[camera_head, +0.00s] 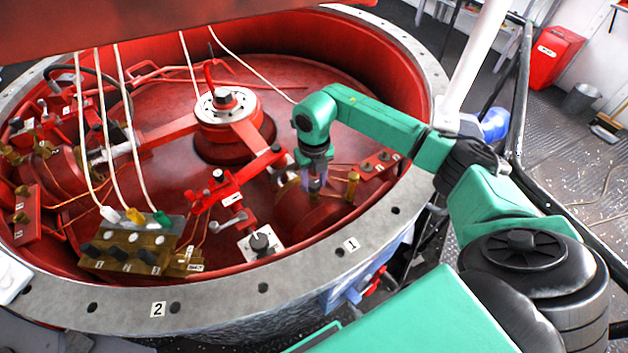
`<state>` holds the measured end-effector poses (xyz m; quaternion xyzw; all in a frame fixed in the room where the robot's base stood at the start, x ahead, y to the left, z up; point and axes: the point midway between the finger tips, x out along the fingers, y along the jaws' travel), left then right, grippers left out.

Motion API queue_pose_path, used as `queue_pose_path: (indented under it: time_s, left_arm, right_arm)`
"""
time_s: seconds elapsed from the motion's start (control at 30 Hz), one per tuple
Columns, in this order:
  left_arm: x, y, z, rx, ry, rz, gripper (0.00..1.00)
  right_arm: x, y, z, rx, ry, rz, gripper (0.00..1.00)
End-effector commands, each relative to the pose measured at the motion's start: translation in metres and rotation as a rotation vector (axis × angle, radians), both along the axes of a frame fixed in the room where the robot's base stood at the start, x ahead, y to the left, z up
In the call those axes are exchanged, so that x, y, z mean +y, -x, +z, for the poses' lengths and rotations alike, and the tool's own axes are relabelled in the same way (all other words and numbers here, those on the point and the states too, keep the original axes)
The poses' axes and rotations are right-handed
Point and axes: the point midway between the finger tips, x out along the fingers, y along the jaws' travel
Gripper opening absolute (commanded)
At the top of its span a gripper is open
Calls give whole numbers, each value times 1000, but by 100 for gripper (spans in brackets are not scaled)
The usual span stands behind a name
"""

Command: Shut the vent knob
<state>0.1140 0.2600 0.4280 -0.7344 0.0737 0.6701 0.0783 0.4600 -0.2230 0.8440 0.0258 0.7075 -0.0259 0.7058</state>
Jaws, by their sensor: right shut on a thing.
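My right arm reaches in from the right over the rim of the round red vessel. My right gripper (315,185) points down at a red cylindrical housing (308,212) with brass fittings on the vessel's right side. Its fingers are closed on a small part there, which I take to be the vent knob. The fingers hide most of that knob, so its turn position cannot be told. A brass fitting (352,184) stands upright just right of the fingers, apart from them. My left gripper is not in view.
The grey bolted rim (215,302) surrounds the vessel. A red hub (226,108) with arms stands in the middle. A brass block (128,252) with white cables is at the front left. A red overhang (150,25) covers the upper left. A red bin (555,55) stands far right.

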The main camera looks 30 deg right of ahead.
Motion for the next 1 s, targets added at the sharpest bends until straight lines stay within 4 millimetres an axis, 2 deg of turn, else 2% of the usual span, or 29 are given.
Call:
queue_pose_path:
  time_s: [0.2, 0.23, 0.27, 0.3, 0.57, 0.7, 0.83, 1.0]
  left_arm:
    - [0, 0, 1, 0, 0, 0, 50]
    - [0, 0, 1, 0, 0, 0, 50]
    - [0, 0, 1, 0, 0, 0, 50]
    - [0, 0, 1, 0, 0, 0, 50]
    - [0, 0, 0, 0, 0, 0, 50]
    - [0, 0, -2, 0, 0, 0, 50]
    - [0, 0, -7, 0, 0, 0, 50]
    - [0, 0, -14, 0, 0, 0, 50]
  right_arm:
    - [-1, -3, 4, -12, -1, -4, 0]
    - [-1, -3, 4, -12, -1, -4, 56]
    - [-1, -3, 4, -11, -1, -3, 67]
    - [-1, -3, 3, -10, -1, -3, 74]
    - [0, -1, 2, -5, -1, 0, 74]
    - [0, -2, 9, -5, -1, 0, 74]
    - [-1, -2, 32, -9, 0, 1, 74]
    - [0, -3, 82, -13, -1, -1, 74]
